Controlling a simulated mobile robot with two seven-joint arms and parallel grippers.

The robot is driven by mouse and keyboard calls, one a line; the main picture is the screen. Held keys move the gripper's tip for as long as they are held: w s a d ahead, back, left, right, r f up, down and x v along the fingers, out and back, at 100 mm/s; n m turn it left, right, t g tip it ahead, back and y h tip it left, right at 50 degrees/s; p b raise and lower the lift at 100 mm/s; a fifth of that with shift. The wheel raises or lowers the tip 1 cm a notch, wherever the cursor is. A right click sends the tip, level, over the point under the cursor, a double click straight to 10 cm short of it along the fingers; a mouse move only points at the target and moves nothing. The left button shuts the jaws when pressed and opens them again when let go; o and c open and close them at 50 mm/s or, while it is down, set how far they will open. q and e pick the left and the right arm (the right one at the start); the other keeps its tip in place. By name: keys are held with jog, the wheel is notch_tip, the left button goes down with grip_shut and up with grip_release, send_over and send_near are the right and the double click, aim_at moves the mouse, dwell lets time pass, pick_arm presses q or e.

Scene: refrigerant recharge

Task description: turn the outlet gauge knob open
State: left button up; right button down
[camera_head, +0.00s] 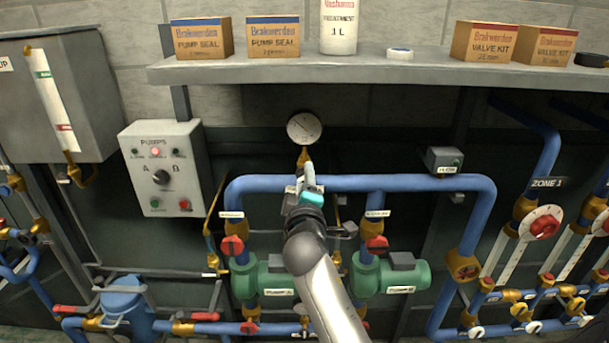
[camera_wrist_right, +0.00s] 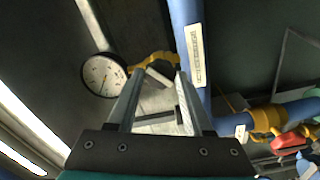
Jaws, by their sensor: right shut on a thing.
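The round white outlet gauge (camera_head: 304,127) stands above the blue horizontal pipe on a brass stem (camera_head: 304,156). It also shows in the right wrist view (camera_wrist_right: 102,75), with a yellow brass fitting (camera_wrist_right: 154,61) beside it. My right gripper (camera_head: 306,175) reaches up to the foot of this stem, in front of the pipe. In the wrist view, the right gripper's fingertips (camera_wrist_right: 160,76) are shut on a small grey knob piece (camera_wrist_right: 158,77) just below the brass fitting. The fingers and arm hide most of the knob in the head view. My left gripper is not in view.
The blue pipe (camera_head: 405,184) runs sideways behind the gripper. Two green pumps (camera_head: 400,272) with red-handled valves (camera_head: 377,243) sit below. A shelf (camera_head: 380,68) with boxes overhangs the gauge. The PUMPS control box (camera_head: 160,172) hangs at left.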

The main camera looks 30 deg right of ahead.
jog(key=shift+r+n, duration=0.1)
jog(key=shift+n, duration=0.5)
jog(key=n, duration=0.4)
jog(key=shift+d, duration=0.1)
jog(key=shift+n, duration=0.3)
jog(key=n, duration=0.3)
jog(key=c, duration=0.7)
grip_release()
jog(key=shift+n, duration=0.4)
jog(key=shift+o, duration=1.4)
jog(key=shift+w, duration=0.15)
